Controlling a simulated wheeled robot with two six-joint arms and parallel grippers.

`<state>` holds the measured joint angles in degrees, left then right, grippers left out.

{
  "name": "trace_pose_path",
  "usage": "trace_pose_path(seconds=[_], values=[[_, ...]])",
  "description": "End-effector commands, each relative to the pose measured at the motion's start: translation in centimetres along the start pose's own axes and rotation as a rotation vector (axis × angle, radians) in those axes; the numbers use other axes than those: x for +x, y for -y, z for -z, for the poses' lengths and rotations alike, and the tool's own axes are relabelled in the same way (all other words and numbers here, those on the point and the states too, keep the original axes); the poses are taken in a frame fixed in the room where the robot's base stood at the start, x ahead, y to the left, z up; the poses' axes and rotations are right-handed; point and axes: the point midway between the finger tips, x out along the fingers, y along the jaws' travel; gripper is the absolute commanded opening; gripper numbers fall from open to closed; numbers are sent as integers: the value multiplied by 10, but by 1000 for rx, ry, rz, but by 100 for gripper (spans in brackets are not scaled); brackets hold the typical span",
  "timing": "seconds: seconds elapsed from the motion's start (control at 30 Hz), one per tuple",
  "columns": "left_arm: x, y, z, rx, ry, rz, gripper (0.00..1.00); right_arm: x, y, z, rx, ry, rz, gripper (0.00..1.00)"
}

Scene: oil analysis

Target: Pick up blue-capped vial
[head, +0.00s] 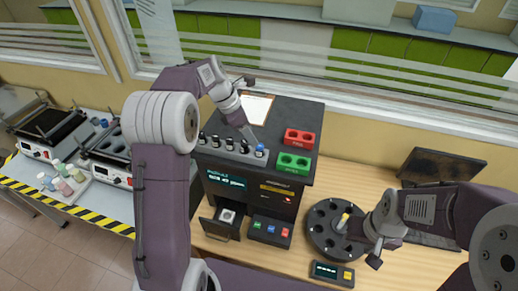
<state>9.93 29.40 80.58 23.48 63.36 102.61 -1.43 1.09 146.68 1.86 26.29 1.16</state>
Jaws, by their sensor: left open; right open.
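The blue-capped vial (260,149) stands at the right end of a grey rack (228,155) on top of a dark machine. Several dark-capped vials (215,141) stand in the same rack to its left. My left gripper (249,136) reaches down from above, just left of and behind the blue cap. It is open; its fingertips are small, and I cannot tell whether they touch the vial. My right gripper (362,241) is open and empty, low at the right edge of a round dark carousel (322,245).
A red block (299,137) and a green block (294,163) with holes sit right of the rack. A clipboard (256,108) lies behind it. A small drawer (219,229) stands open below. A black screen (440,169) stands at right. Colored bottles (62,186) stand at far left.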

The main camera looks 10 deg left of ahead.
Motion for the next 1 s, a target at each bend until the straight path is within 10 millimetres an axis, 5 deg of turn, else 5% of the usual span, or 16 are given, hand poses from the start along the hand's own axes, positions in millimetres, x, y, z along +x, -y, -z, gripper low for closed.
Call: trace_pose_path(seconds=[0.33, 0.6, 0.83, 1.0], values=[[30, 2, -2, 2, -1, 2, 51, -11, 0, 1, 0, 0, 0, 47], [74, 4, -3, 3, -2, 1, 51, -26, 0, 3, 0, 0, 0, 47], [78, 4, -3, 3, -1, -1, 51, -25, 0, 3, 0, 0, 0, 47], [77, 4, -3, 3, -1, -2, 6, -25, 0, 3, 0, 0, 0, 47]])
